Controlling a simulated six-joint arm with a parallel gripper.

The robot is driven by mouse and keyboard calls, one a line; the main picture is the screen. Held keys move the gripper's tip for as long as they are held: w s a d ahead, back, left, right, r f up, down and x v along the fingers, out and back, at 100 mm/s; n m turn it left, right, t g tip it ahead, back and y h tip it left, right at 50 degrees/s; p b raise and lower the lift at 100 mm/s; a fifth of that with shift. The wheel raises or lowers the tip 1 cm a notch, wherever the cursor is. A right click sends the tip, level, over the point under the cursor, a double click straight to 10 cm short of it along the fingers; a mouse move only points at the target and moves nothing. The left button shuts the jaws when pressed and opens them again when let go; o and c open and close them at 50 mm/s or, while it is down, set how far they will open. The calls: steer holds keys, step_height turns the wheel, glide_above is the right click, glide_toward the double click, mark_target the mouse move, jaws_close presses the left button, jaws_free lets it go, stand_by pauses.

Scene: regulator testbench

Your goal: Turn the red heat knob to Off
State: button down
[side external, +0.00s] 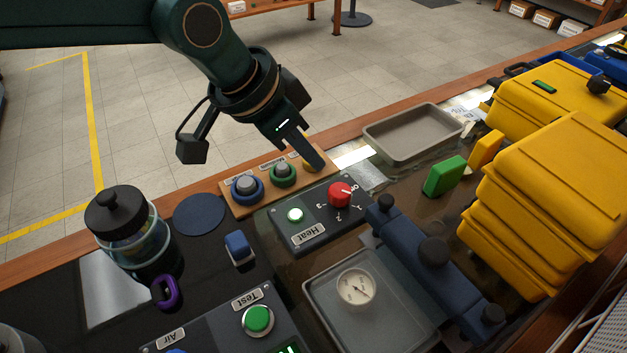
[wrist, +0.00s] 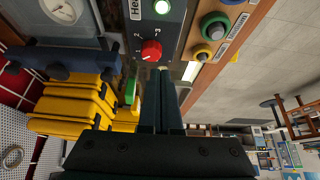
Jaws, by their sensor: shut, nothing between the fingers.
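The red heat knob (side external: 340,195) sits on the dark Heat panel (side external: 318,222), with Off and number marks around it. It also shows in the wrist view (wrist: 151,50). I cannot tell for certain which mark it points to. In the wrist view the closed fingers (wrist: 160,82) end just below the knob.
A wooden strip (side external: 233,203) with blue, green and yellow ringed buttons lies behind the panel; my fingers partly cover the yellow one. A grey tray (side external: 410,128), green block (side external: 444,176), blue valve body (side external: 415,245) and yellow cases (side external: 555,190) stand to the right. A gauge (side external: 356,287) lies in front.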

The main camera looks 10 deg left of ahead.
mark_target(328, 200)
steer(key=shift+s+f, duration=0.1)
steer(key=shift+f, duration=3.3)
steer(key=shift+d, duration=0.35)
steer(key=shift+s+d, duration=0.2)
steer(key=shift+s, duration=0.05)
steer(key=shift+s+d, duration=0.25)
steer(key=shift+s, duration=0.05)
steer(key=shift+s+d+r, duration=0.1)
steer(key=shift+s+d, duration=0.05)
steer(key=shift+d, duration=0.25)
steer(key=shift+s, duration=0.1)
steer(key=shift+s+a, duration=0.2)
steer(key=shift+s, duration=0.05)
step_height(328, 200, up, 6)
steer(key=shift+f, duration=0.1)
